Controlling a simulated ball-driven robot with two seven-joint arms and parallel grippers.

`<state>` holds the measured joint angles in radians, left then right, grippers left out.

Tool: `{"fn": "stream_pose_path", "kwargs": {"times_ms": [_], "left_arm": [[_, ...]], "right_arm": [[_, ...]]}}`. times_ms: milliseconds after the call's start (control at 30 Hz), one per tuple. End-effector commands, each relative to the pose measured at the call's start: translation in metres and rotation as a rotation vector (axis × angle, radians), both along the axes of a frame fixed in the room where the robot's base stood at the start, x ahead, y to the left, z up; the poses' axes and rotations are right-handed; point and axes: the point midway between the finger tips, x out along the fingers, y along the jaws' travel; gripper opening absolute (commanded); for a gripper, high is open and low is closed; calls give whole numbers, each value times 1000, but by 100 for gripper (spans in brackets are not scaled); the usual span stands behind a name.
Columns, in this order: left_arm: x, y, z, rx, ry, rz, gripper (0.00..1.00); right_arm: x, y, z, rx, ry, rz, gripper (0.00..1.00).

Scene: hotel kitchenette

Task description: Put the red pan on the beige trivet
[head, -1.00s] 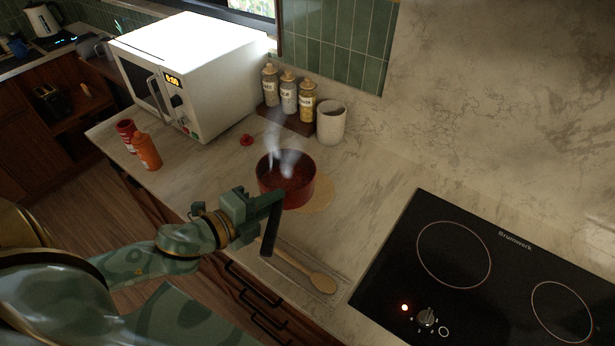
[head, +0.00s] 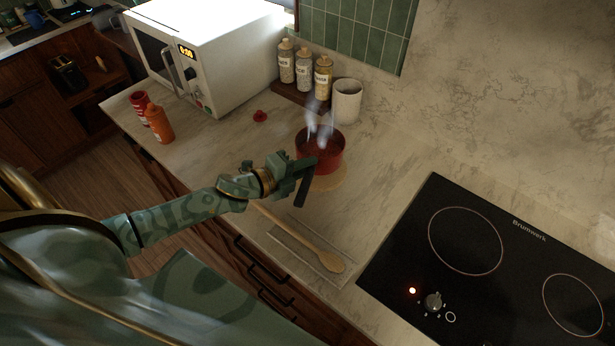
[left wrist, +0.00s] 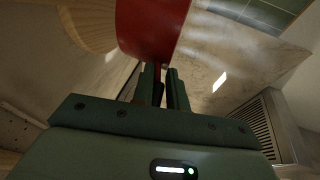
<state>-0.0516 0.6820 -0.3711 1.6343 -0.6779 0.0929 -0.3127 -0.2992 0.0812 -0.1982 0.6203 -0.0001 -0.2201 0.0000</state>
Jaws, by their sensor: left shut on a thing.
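The red pan (head: 322,158), steaming, is upright on the counter side near the jars. It overlaps the far part of the round beige trivet (head: 332,183), whose near and right rim shows. I cannot tell whether the pan touches it or hangs just above. My left gripper (head: 298,170) is shut on the pan's dark handle on the near left side. In the left wrist view the pan (left wrist: 148,28) is beyond my fingers (left wrist: 164,88), with the trivet (left wrist: 92,24) beside it. My right gripper is out of view.
A wooden spoon (head: 320,254) lies on the counter in front, with the black cooktop (head: 450,265) to the right. Behind stand a white cup (head: 347,103) and spice jars (head: 304,70). A microwave (head: 212,60), two bottles (head: 158,124) and a small red item (head: 260,116) are left.

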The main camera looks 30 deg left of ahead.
Motion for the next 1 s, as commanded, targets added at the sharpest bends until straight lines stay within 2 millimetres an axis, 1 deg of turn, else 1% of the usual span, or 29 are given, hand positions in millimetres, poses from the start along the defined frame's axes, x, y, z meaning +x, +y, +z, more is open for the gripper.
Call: {"fn": "stream_pose_path", "kwargs": {"times_ms": [67,133,233,333,600,733,767,800,833,1000], "left_arm": [[4,0,-1,-1,-6,-1,0],[10,1,-8,-1,-6,-1,0],[9,0,-25,-4,-3,0,0],[9,0,-35,-3,-4,-1,0],[9,1,-36,-1,-6,-2,0],[9,1,-39,-2,-5,-2,0],[7,1,-42,0,0,-1,18],[7,1,-41,0,0,-1,29],[7,1,-41,-1,-1,-1,37],[7,1,-41,-1,-1,-1,37]], "right_arm": [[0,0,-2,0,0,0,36],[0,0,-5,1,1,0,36],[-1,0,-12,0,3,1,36],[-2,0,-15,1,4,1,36],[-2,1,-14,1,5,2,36],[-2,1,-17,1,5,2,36],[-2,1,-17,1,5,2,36],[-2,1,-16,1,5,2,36],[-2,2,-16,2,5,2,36],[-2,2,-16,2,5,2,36]]}}
